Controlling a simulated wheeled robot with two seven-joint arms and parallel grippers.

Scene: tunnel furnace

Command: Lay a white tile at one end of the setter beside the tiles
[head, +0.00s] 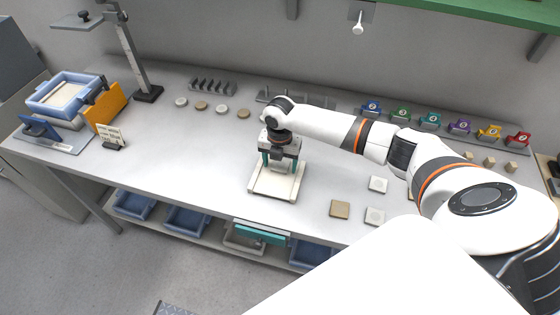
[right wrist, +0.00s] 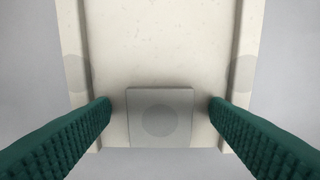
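The setter (head: 262,190) is a cream slab with raised side rails on the table's middle; it fills the upper right wrist view (right wrist: 160,45). A pale tile (right wrist: 160,95) with a grey round spot lies at one end of the setter, between the rails. My right gripper (head: 281,165) is over the setter, with its green fingers on either side of this tile. The fingers are open, with gaps to the tile on both sides. White tiles (head: 377,184) (head: 374,216) and a tan tile (head: 340,209) lie right of the setter. My left gripper is out of view.
Several small discs (head: 221,107) lie behind the setter. Coloured numbered holders (head: 430,119) line the back right. A blue tray (head: 66,94), an orange piece (head: 107,108) and a small sign (head: 110,136) stand at left. The table left of the setter is clear.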

